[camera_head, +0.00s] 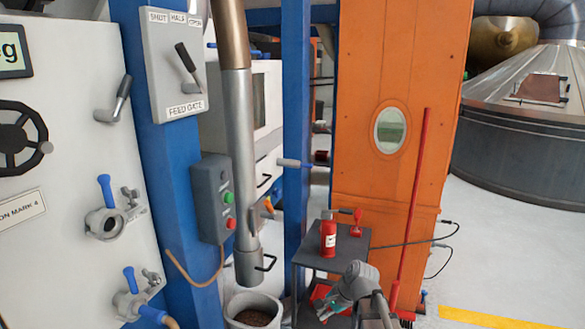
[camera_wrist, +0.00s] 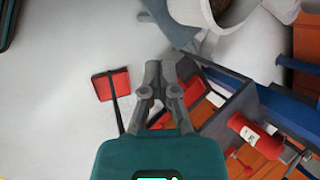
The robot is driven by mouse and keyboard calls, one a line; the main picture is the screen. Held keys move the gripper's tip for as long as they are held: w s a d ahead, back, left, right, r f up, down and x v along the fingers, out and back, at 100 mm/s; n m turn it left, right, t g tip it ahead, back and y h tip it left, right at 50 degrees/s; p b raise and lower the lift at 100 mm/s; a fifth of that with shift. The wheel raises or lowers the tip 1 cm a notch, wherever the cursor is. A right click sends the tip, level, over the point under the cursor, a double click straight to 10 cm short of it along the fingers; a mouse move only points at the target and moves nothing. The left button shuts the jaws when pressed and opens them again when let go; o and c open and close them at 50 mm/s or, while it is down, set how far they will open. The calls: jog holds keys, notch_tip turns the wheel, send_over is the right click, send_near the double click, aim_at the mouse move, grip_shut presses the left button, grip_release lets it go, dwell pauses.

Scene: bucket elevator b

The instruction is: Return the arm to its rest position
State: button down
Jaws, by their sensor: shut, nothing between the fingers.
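My gripper (camera_wrist: 161,68) points down in the wrist view, its two grey fingers close together and empty. Pale floor and the edge of a dark stand (camera_wrist: 225,110) lie beneath and beside it. In the head view my arm shows at the lower middle, in front of the small dark table (camera_head: 350,243). A small teal part of the gripper shows there, but its fingertips are hard to make out.
A bucket of dark grain (camera_head: 254,312) sits under the steel spout (camera_head: 240,150). A red-handled broom (camera_head: 412,210) leans on the orange casing (camera_head: 375,90). A red dustpan (camera_wrist: 110,85) lies on open floor.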

jog(key=s+d+f+n+g+h, duration=0.2)
jog(key=s+d+n+h, duration=0.5)
jog(key=s+n, duration=0.45)
notch_tip(320, 180, up, 14)
jog(key=y+p, duration=0.1)
jog(key=p, duration=1.3)
jog(key=shift+d+m+p, duration=0.3)
jog(key=shift+d+m, duration=0.15)
